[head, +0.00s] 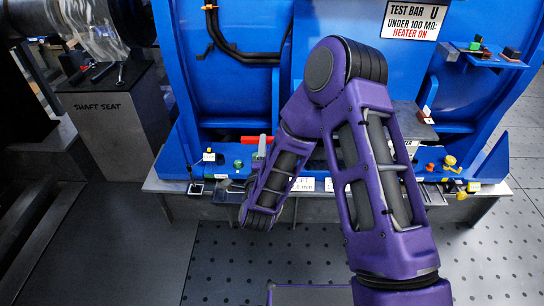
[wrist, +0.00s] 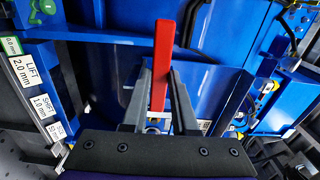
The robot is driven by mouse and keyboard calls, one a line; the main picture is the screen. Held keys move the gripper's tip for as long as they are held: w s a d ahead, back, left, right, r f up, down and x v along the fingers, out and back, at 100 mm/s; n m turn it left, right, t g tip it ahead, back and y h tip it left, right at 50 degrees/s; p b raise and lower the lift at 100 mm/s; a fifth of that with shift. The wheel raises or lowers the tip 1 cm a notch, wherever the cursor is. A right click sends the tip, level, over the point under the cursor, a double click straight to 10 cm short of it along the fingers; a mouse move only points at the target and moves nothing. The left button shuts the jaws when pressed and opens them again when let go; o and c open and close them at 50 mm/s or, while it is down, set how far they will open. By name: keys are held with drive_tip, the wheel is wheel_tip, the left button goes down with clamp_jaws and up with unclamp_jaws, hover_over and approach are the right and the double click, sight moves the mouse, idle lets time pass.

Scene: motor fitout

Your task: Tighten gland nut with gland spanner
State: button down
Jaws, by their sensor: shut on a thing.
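A long red bar (wrist: 164,50), perhaps the gland spanner, stands between the grey fingers of my gripper (wrist: 159,78) in the wrist view. The gripper is shut on it, and the bar reaches beyond the fingertips. In the head view the red bar (head: 253,139) lies level in front of the blue housing. There my gripper (head: 262,147) is partly hidden behind my purple arm, above the bench's back edge. I cannot pick out the gland nut for certain in either view.
A blue motor housing (head: 233,90) fills the back. A bench (head: 165,184) along its foot carries small labelled parts, with a yellow piece (head: 450,160) at right. A grey stand marked "SHAFT SEAT" (head: 113,120) is at left. The dark floor (head: 110,245) at front left is clear.

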drive_tip(key=shift+a+r, duration=0.1)
drive_tip(key=shift+r, duration=0.1)
drive_tip(key=shift+w+d, duration=0.3)
drive_tip(key=shift+w, duration=0.7)
drive_tip(key=shift+w+d, duration=0.25)
drive_tip(key=shift+w, duration=0.75)
drive_tip(key=shift+w+d, duration=0.3)
drive_tip(key=shift+w, duration=0.7)
drive_tip(key=shift+d, duration=1.4)
drive_tip(key=shift+r+m, duration=0.1)
drive_tip(key=shift+m, duration=0.3)
drive_tip(key=shift+r+m, duration=0.35)
drive_tip(key=shift+m, duration=0.05)
